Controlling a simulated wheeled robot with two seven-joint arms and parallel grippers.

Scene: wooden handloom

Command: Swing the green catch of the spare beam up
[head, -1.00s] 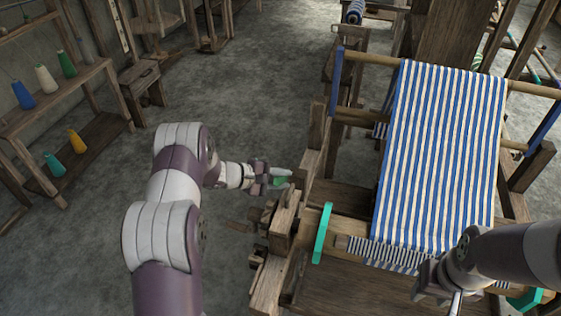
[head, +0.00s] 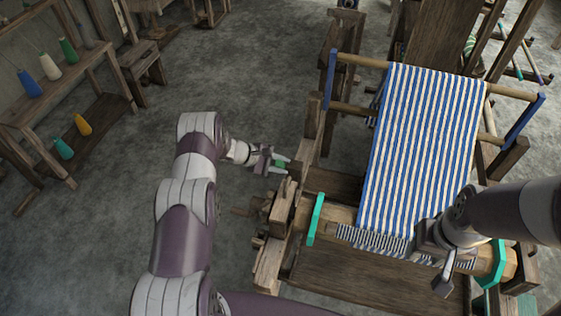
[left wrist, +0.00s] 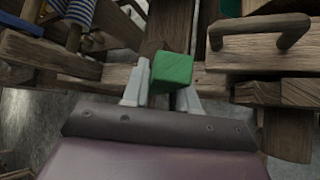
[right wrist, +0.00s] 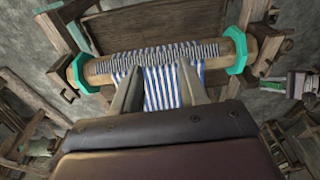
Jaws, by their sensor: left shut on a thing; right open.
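The green catch (head: 280,165) is a small green block at the left side of the wooden loom. My left gripper (head: 276,163) is shut on it. In the left wrist view the green catch (left wrist: 171,70) stands between the two grey fingertips, and its lower end is hidden. I cannot tell its exact angle. My right gripper (right wrist: 158,90) is open and empty, its fingers apart in front of the striped cloth (right wrist: 166,88). In the head view the right gripper (head: 445,270) is near the right end of the cloth-wound beam (head: 345,215), which has green end plates.
Blue and white striped cloth (head: 425,140) stretches over the loom between its wooden posts. A shelf (head: 60,95) with several thread cones stands at the far left. A wooden stool (head: 145,65) is behind it. The grey floor (head: 250,90) between shelf and loom is clear.

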